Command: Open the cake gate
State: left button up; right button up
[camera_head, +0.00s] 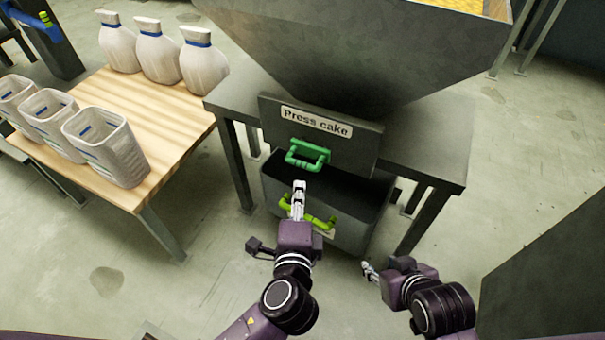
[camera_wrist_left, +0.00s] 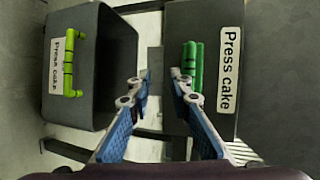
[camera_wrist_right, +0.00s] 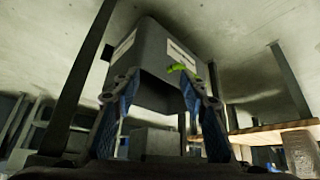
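The cake gate is a dark grey plate (camera_head: 365,145) with a "Press cake" label (camera_head: 316,122) and a green handle (camera_head: 307,156). In the left wrist view the green handle (camera_wrist_left: 193,66) is ahead, slightly right of centre. My left gripper (camera_head: 299,186) is just below the handle in the head view, in front of the bin opening. In the left wrist view its fingers (camera_wrist_left: 160,78) are apart with nothing between them. My right gripper (camera_head: 368,270) is low, at the right of the bin; its fingers (camera_wrist_right: 158,84) are apart and empty in the right wrist view.
A grey bin (camera_head: 350,226) with a yellow-green handle (camera_head: 322,222) stands under the gate. A large hopper (camera_head: 370,55) rises above. A wooden table (camera_head: 150,110) at left holds white sacks (camera_head: 203,62) and woven containers (camera_head: 106,146). A dark panel (camera_head: 550,275) stands at right.

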aim_at(301, 167)
pick_arm(q)
jog(key=shift+t, duration=0.7)
jog(key=w+r, duration=0.1)
jog(key=w, duration=0.1)
jog(key=w+r+b, duration=0.1)
jog(key=w, duration=0.1)
jog(key=w+b, duration=0.1)
jog(key=w, duration=0.1)
jog(key=shift+w+d+r, duration=0.25)
jog(key=shift+w+r, duration=0.05)
jog(key=shift+r, duration=0.1)
jog(key=shift+w, duration=0.3)
pick_arm(e)
jog(key=w+a+r+t+y, duration=0.1)
jog(key=w+a+r+t, duration=0.1)
jog(key=w+r+t, duration=0.2)
notch_tip(301, 167, up, 4)
jog(key=w, duration=0.2)
jog(key=shift+w+a+r+t, duration=0.15)
jog(key=shift+w+t, duration=0.15)
jog(key=shift+w, duration=0.05)
pick_arm(q)
jog(key=shift+c, duration=0.2)
grip_shut()
